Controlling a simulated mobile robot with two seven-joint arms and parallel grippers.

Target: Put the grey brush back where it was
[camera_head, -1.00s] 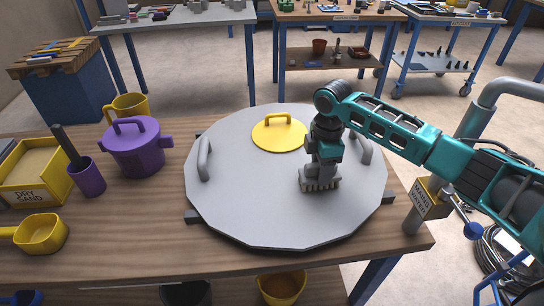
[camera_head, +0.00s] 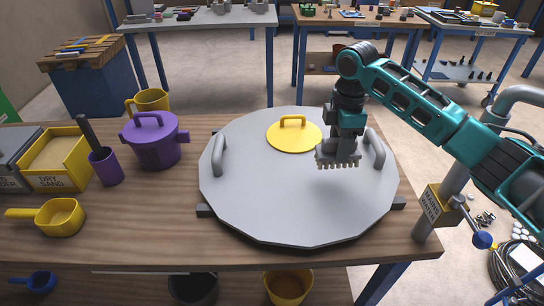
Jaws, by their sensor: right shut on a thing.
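The grey brush (camera_head: 338,157) has a grey block with a row of short bristles along its bottom edge. My right gripper (camera_head: 345,133) points down and is shut on it, covering its upper part. The brush is upright over the right part of the big round grey lid (camera_head: 270,205), between the yellow hatch and the right handle. I cannot tell whether the bristles clear the lid. My left gripper is not in view.
The lid has a left handle (camera_head: 218,155), a right handle (camera_head: 375,149) and a yellow hatch (camera_head: 294,136). A purple pot (camera_head: 155,145), a purple cup (camera_head: 106,168), a yellow scoop (camera_head: 60,218) and a sand bin (camera_head: 60,160) stand left. A pipe with a tag (camera_head: 435,208) stands right.

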